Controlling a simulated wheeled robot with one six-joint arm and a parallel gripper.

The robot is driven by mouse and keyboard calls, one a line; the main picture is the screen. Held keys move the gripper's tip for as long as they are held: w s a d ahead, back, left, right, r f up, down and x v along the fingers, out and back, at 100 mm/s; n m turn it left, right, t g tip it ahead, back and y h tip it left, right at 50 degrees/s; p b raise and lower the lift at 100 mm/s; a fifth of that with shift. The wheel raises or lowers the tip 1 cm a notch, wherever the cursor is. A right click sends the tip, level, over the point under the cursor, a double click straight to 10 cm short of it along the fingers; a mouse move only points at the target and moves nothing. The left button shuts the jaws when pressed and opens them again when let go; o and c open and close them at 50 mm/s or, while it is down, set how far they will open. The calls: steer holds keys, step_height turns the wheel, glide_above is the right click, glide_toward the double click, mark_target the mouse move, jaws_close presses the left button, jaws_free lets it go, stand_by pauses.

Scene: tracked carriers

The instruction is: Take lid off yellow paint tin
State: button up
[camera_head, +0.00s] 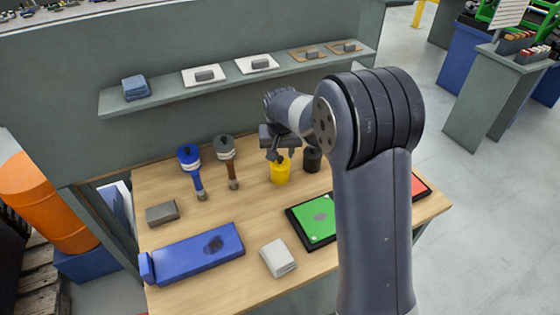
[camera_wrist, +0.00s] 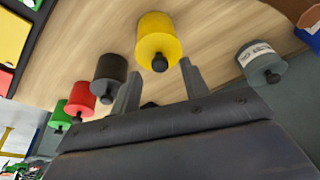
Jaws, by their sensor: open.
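The yellow paint tin (camera_head: 281,175) stands upright on the wooden bench, below my gripper (camera_head: 275,155). In the wrist view the yellow tin (camera_wrist: 158,28) shows its lid on, with a dark knob (camera_wrist: 160,63) in the middle. My gripper (camera_wrist: 160,71) is open, with one finger to each side of the knob in that view. The fingers look apart from the knob and empty. In the head view my gripper partly hides the tin's top, so I cannot tell the exact height gap.
A black tin (camera_head: 312,158) stands just right of the yellow one. Red (camera_wrist: 80,95) and green (camera_wrist: 59,112) tins stand beyond it. A grey labelled tin (camera_wrist: 260,58) is on the other side. A shelf (camera_head: 150,98) runs behind the bench (camera_head: 215,218).

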steer(key=shift+x, duration=1.05)
jaws_close()
